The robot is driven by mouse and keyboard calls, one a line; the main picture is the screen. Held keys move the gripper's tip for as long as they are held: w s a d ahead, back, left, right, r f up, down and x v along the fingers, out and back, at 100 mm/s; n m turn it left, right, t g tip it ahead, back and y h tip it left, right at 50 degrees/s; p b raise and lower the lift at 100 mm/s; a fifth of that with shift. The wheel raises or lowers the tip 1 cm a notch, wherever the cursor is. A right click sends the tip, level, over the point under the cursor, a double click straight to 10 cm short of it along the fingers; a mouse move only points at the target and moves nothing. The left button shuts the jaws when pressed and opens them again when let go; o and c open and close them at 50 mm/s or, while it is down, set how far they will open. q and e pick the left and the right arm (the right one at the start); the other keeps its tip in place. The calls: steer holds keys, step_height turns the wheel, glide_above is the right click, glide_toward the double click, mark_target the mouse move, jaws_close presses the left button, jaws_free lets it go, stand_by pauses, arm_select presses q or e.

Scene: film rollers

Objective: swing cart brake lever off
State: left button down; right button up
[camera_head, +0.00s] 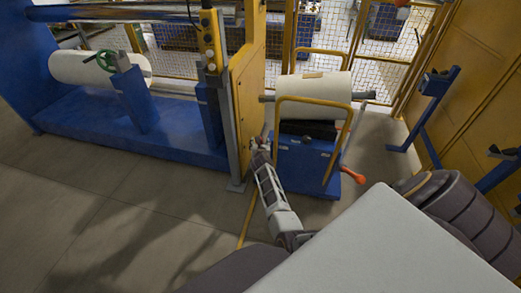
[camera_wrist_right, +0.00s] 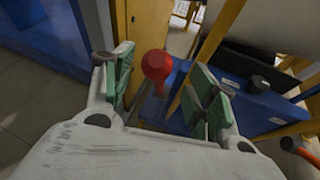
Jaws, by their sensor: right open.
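The cart (camera_head: 300,172) is blue with a yellow tube frame and carries a white roll (camera_head: 315,90). My right gripper (camera_head: 258,145) is at the cart's left side. In the right wrist view, its green-padded fingers (camera_wrist_right: 163,98) are open. A red ball knob (camera_wrist_right: 156,65) on a thin rod shows between and beyond the fingertips, with no clear contact. An orange-red handle (camera_head: 352,176) sticks out from the cart's lower right side; it also shows in the right wrist view (camera_wrist_right: 300,150). I cannot tell for certain which is the brake lever. My left gripper is out of view.
A yellow machine post (camera_head: 246,110) stands close left of the right gripper. A blue machine bed (camera_head: 130,135) with another roll (camera_head: 75,68) lies further left. A blue stand (camera_head: 430,115) and yellow wall are at right. Floor is clear at lower left.

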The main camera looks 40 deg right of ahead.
steer(key=v, duration=0.6)
steer(key=shift+s, duration=0.25)
steer(key=shift+a+r, duration=0.1)
steer(key=shift+a, duration=0.05)
steer(key=shift+n, duration=0.3)
stand_by(0.8)
